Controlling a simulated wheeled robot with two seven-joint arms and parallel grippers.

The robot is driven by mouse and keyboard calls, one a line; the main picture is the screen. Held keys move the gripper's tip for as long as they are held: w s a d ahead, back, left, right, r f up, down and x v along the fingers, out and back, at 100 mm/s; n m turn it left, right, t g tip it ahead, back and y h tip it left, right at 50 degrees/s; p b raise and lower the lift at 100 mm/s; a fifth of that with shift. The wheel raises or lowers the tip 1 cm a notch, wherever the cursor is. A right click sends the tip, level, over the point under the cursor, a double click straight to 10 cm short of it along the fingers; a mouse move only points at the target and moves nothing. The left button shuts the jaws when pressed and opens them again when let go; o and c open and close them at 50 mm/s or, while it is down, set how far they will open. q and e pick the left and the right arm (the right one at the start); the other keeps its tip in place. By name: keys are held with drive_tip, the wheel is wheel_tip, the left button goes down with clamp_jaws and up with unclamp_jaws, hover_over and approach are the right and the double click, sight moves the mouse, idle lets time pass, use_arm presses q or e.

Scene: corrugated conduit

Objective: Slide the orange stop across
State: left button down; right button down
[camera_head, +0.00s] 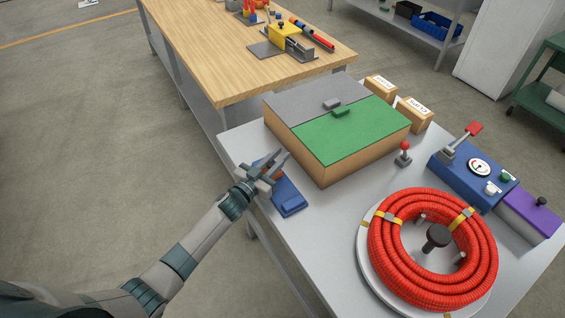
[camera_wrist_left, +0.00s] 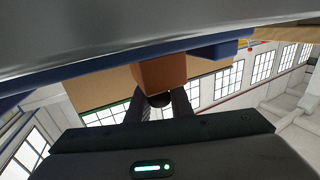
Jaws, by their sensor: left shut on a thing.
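The orange stop (camera_wrist_left: 160,72) shows as a block between my left fingers in the left wrist view. In the head view only a small part of it (camera_head: 279,174) shows, partly hidden by the gripper. It sits on a blue base (camera_head: 290,203) near the left edge of the grey table. My left gripper (camera_head: 276,164) is over the blue base, its fingers shut on the stop. The left gripper also shows in the wrist view (camera_wrist_left: 158,97). My right gripper is not in view.
A box with grey and green lids (camera_head: 350,160) stands just behind the left gripper. A coil of red corrugated conduit (camera_head: 386,265) lies on a round plate at the right front. A red-knobbed lever (camera_head: 404,153) and a blue control box (camera_head: 458,178) stand to the right.

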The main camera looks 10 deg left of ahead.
use_arm(q)
drive_tip(key=c, duration=1.6)
unclamp_jaws()
drive_tip(key=shift+s, duration=0.1)
drive_tip(key=shift+b+v, duration=1.8)
drive_tip(key=shift+v, duration=6.85)
drive_tip(key=shift+f, duration=0.2)
